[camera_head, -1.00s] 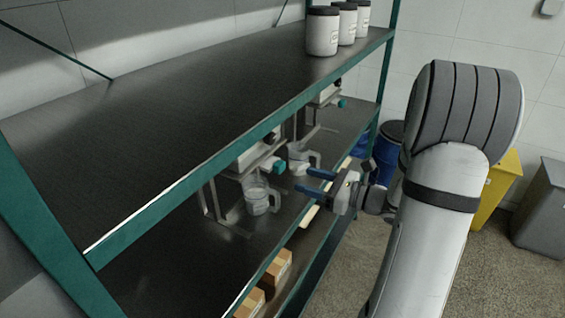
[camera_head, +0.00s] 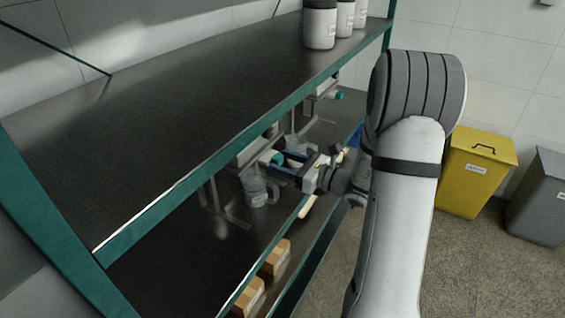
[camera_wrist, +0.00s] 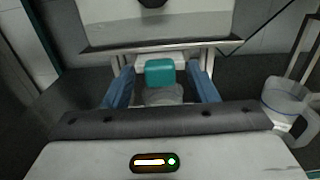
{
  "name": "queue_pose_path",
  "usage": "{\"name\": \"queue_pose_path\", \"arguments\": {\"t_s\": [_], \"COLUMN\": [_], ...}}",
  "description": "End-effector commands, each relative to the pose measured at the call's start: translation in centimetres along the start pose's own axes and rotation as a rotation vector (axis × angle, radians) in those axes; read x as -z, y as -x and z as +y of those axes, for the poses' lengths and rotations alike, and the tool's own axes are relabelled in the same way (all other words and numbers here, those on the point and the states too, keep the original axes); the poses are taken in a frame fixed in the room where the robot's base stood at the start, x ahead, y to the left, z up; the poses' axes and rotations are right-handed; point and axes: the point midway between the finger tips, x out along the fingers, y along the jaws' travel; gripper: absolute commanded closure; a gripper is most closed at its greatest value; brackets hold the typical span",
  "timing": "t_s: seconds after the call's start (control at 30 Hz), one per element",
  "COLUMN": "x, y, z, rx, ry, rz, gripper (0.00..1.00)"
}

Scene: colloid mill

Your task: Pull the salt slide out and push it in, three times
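A dispenser with a teal-ended slide (camera_head: 277,158) hangs under the upper shelf in the head view. In the wrist view the teal handle (camera_wrist: 160,73) is straight ahead, between my two blue fingers. My gripper (camera_head: 281,163) is open around or just short of this handle; I cannot tell whether the fingers touch it. The fingers also show apart in the wrist view (camera_wrist: 161,88). A clear jug (camera_head: 255,190) stands under this dispenser. A second teal-ended slide (camera_head: 338,95) is farther back. No label shows which slide is for salt.
Another clear jug stands to the right in the wrist view (camera_wrist: 286,104). The upper shelf (camera_head: 180,130) overhangs the dispensers. Cardboard boxes (camera_head: 247,297) sit near the lower shelf's front edge. White jars (camera_head: 320,25) stand on top. A yellow bin (camera_head: 470,185) is on the right.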

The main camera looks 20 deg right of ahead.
Motion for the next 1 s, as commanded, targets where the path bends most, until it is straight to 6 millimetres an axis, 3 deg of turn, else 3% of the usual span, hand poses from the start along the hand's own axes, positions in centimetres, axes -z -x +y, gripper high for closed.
{"name": "queue_pose_path", "arguments": {"t_s": [0.63, 1.0], "x": [-0.02, 0.05], "y": [-0.02, 0.52], "z": [0.05, 0.62], "rx": [-0.001, -0.018], "ry": [0.0, 0.001], "rz": [0.0, 0.0], "gripper": [1.0, 1.0]}}
